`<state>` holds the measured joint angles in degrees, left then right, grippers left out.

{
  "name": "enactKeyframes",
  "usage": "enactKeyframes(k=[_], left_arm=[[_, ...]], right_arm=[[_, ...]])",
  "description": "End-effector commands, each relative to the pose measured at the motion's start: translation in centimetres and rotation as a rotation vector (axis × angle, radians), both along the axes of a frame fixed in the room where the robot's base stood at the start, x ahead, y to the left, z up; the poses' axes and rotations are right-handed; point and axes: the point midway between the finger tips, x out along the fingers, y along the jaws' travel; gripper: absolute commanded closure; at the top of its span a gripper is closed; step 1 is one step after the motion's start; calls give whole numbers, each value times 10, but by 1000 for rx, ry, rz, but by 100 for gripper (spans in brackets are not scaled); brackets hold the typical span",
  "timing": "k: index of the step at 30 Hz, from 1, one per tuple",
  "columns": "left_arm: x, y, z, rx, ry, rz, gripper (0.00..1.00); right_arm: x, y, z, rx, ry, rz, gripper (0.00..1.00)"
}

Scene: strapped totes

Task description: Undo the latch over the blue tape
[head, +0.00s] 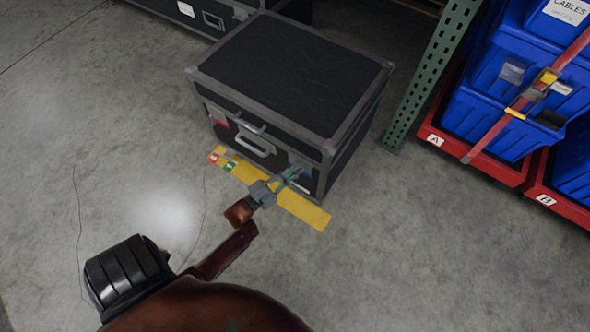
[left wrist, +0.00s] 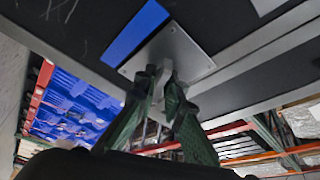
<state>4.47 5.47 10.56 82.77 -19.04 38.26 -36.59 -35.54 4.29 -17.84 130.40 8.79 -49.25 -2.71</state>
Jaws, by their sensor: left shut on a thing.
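A black case (head: 290,75) with grey metal edges stands on the floor. In the left wrist view, a strip of blue tape (left wrist: 136,30) lies on the case's dark face beside a metal latch plate (left wrist: 180,55). My left gripper (head: 296,173) is at the right part of the case's front face. In the left wrist view its green fingers (left wrist: 160,82) are shut on the small latch piece (left wrist: 156,72) that stands out from the plate. The fingers partly hide this piece, so I cannot tell its exact angle. My right gripper is not in view.
A yellow floor strip (head: 308,210) runs along the case's front. The case has a front handle (head: 255,146) and a red label (head: 217,116). Blue totes (head: 490,125) in red trays and a green rack post (head: 430,75) stand at right. The floor at left is clear.

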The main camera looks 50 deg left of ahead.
Motion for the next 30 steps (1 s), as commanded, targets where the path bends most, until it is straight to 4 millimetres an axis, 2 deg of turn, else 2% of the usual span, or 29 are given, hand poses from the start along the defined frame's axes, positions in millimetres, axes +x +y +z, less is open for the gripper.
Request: enactKeyframes(k=[20, 30], left_arm=[[0, -2, -1, -622, -147, 1, 100], [0, -1, -1, -880, -209, 1, 100]], right_arm=[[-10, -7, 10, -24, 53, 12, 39], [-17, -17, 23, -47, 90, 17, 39]])
